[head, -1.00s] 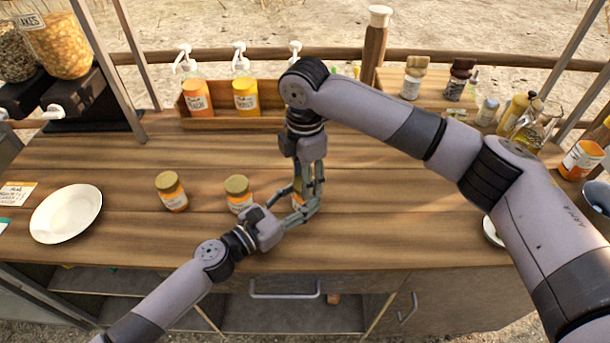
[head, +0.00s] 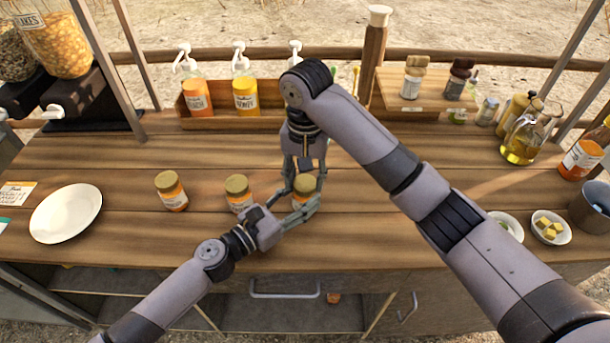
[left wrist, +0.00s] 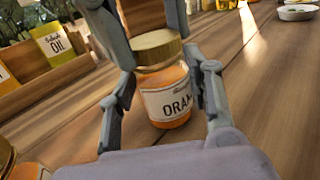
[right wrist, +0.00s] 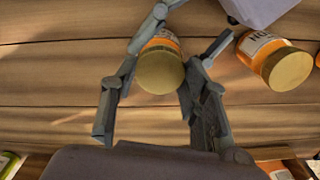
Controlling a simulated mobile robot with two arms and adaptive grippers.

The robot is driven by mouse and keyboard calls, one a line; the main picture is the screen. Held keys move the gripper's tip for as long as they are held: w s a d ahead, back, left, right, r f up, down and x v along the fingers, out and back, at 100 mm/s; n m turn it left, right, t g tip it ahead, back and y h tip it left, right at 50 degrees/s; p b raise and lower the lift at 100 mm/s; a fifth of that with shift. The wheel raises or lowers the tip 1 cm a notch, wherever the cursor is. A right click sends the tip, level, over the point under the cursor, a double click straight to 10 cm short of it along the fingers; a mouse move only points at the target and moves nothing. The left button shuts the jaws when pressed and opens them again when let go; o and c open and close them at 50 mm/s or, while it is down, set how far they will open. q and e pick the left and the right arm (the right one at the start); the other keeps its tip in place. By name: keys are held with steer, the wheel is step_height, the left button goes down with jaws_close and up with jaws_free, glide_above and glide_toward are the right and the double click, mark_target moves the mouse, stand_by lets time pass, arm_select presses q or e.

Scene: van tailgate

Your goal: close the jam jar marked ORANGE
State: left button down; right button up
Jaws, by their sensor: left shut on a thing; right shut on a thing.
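The ORANGE jam jar (left wrist: 165,95) stands upright on the counter, its gold lid (left wrist: 157,45) sitting level on top. My left gripper (head: 303,207) is shut around the jar's body from the side; its fingers (left wrist: 160,85) flank the glass in the left wrist view. My right gripper (head: 303,178) points down over the jar. In the right wrist view its fingers (right wrist: 155,85) are on either side of the lid (right wrist: 160,72). Finger contact with the lid is partly hidden. Whether the lid is tight cannot be told.
Two similar lidded jars (head: 238,193) (head: 172,190) stand to the left. A white plate (head: 66,213) lies at far left. A wooden rack (head: 225,122) with pump bottles is behind. Small bowls (head: 551,228) are at right. The counter behind the jars is clear.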

steer(key=m, duration=1.5)
steer(key=o, duration=0.7)
steer(key=shift+r, duration=0.1)
steer(key=shift+r, duration=2.15)
steer(key=shift+c, duration=0.3)
